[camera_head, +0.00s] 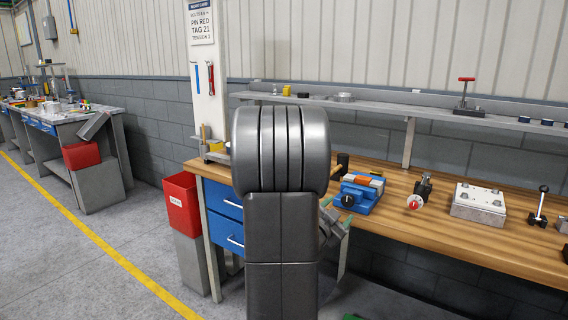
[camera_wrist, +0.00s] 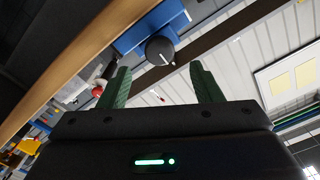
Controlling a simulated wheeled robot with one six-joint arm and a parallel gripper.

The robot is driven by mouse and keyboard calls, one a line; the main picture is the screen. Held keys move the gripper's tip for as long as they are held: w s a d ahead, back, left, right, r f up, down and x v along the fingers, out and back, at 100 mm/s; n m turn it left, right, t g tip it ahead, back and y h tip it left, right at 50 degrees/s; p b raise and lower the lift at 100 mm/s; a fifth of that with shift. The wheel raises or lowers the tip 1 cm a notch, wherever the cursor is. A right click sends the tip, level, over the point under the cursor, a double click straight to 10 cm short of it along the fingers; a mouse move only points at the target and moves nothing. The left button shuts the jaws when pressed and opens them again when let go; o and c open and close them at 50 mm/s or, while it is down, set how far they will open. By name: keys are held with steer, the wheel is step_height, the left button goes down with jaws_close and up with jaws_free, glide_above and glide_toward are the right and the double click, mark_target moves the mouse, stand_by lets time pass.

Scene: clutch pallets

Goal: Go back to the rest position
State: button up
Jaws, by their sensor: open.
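My gripper shows in the wrist view (camera_wrist: 158,88) with its two green fingers spread apart and nothing between them. Beyond the fingers is the blue device with a black knob (camera_wrist: 160,50). In the head view my grey arm stands upright in the middle and hides part of the workbench. A part of my gripper (camera_head: 333,222) shows just right of the arm, in front of the bench edge; its fingertips are hard to make out there. The blue device (camera_head: 360,192) sits on the bench to the right of the arm.
The wooden workbench (camera_head: 455,225) carries a red-and-white dial piece (camera_head: 416,200), a metal box (camera_head: 478,204) and a small lever (camera_head: 540,205). A shelf (camera_head: 390,108) runs behind. A red bin (camera_head: 182,204) stands at the bench's left end. Floor (camera_head: 60,260) at left is clear.

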mark_target(347, 202)
steer(key=x, duration=0.6)
steer(key=shift+w+d+f, duration=0.15)
steer(key=shift+m+b, duration=0.8)
steer(key=shift+m, duration=0.4)
steer(key=m+b, duration=0.1)
steer(key=m, duration=0.2)
steer(key=shift+b, duration=0.3)
steer(key=m+b, duration=0.2)
steer(key=m, duration=0.2)
steer(key=shift+f+m+b, duration=0.1)
steer(key=shift+m+b, duration=0.25)
steer(key=shift+m, duration=0.05)
steer(key=m+b, duration=0.2)
steer(key=m, duration=0.2)
steer(key=shift+m, duration=0.4)
steer(key=m+b, duration=0.2)
steer(key=m, duration=0.3)
steer(key=shift+m, duration=0.3)
steer(key=shift+b, duration=0.3)
